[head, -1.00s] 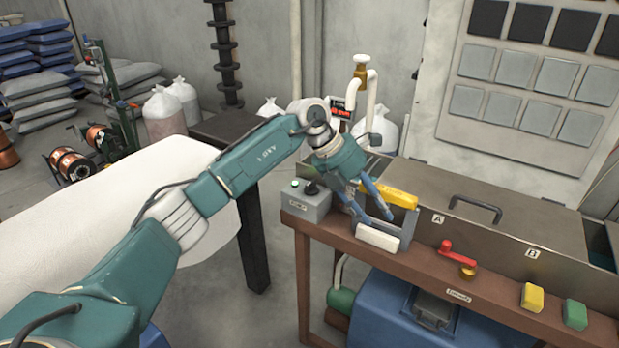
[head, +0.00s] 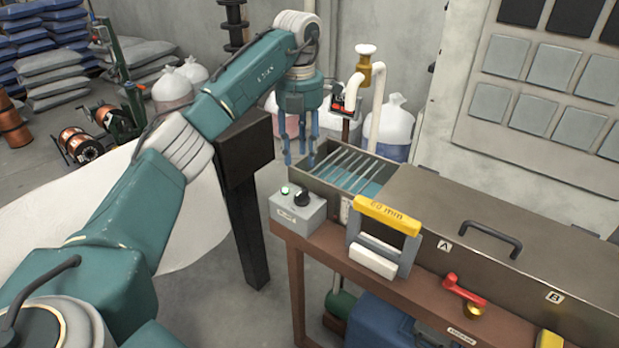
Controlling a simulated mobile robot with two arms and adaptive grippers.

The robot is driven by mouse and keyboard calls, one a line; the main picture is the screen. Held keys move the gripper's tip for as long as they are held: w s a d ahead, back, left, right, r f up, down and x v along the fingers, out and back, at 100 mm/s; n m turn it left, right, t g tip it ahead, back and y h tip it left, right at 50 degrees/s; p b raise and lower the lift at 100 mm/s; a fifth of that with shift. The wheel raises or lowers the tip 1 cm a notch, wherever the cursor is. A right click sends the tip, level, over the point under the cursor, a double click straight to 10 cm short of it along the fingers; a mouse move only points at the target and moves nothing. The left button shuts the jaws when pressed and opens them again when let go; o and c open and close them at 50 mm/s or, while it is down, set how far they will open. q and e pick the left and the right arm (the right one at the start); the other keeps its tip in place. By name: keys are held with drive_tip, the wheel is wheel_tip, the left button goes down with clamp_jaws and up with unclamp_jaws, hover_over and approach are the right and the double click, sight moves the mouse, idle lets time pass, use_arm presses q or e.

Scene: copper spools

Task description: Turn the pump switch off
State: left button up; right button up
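The pump switch looks to be the black knob (head: 301,197) on a small grey box (head: 299,214) at the left end of the brown bench. A green lamp or button (head: 285,190) sits beside the knob. The knob's exact setting is too small to read. My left gripper (head: 300,158) points down, above and behind the box, near the tank's left corner. Its blue fingers are apart with nothing between them, and they do not appear to touch the box. My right gripper is not in view.
A yellow-handled grey frame (head: 388,216) stands right of the box. Behind is a metal tank (head: 440,207) with bars across its open left end. A red-handled valve (head: 465,289) is on the bench front. A dark post (head: 246,165) stands left.

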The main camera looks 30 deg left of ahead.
sight(300, 191)
use_arm(q)
drive_tip(key=f, duration=0.4)
drive_tip(key=s+f+p, duration=0.1)
drive_tip(key=f, duration=0.1)
drive_tip(key=shift+f, duration=0.4)
wheel_tip(300, 191, down, 3)
drive_tip(key=shift+w+f+p, duration=0.15)
drive_tip(key=shift+f+p, duration=0.05)
drive_tip(key=shift+p, duration=0.15)
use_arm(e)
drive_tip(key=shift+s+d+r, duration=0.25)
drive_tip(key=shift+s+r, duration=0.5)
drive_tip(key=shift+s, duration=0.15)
use_arm(q)
drive_tip(key=c, duration=0.8)
clamp_jaws()
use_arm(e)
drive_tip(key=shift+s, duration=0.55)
